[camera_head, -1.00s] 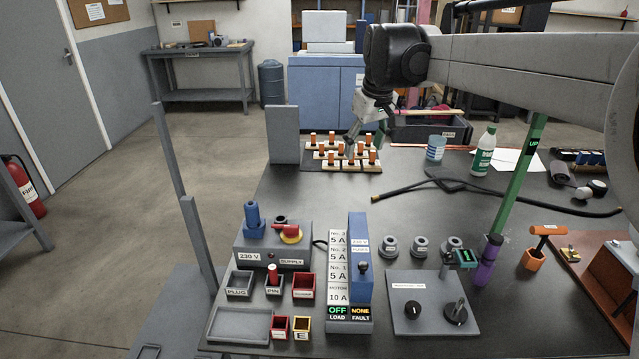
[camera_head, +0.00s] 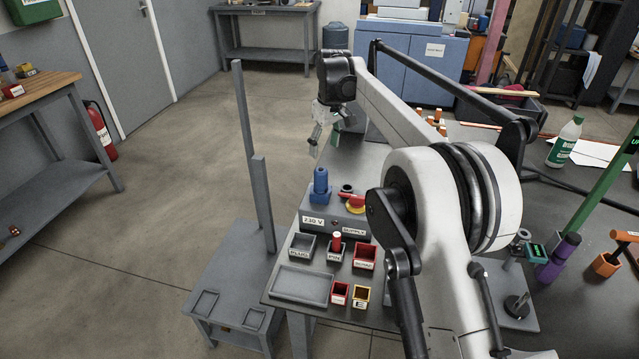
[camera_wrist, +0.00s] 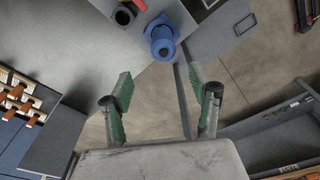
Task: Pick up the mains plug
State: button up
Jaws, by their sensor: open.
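The blue mains plug (camera_head: 320,187) stands upright on the left part of the grey supply box (camera_head: 335,217). It also shows in the wrist view as a blue round-ended body (camera_wrist: 162,40), beyond and roughly between my fingertips. My gripper (camera_head: 325,141) is open and empty, with green-padded fingers; it also shows in the wrist view (camera_wrist: 160,78). In the head view it hangs above and beyond the plug, clearly apart from it.
A red and yellow switch (camera_head: 354,202) sits right beside the plug. A tall grey post (camera_head: 243,150) stands to its left. Small bins (camera_head: 302,246) and a shallow grey tray (camera_head: 302,285) lie in front. My arm hides much of the bench's middle.

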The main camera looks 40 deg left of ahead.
aim_at(322, 169)
jog(key=f, duration=0.5)
jog(key=a+f, duration=0.1)
jog(key=f, duration=0.2)
jog(key=shift+f+b, duration=0.1)
jog(key=shift+b, duration=0.3)
jog(key=shift+s+a+f+b, duration=0.1)
jog(key=shift+f+b, duration=0.1)
jog(key=shift+f, duration=1.15)
jog(key=shift+s+a+f+b, duration=0.1)
jog(key=shift+f+b, duration=0.05)
jog(key=shift+f, duration=1.15)
jog(key=c, duration=1.4)
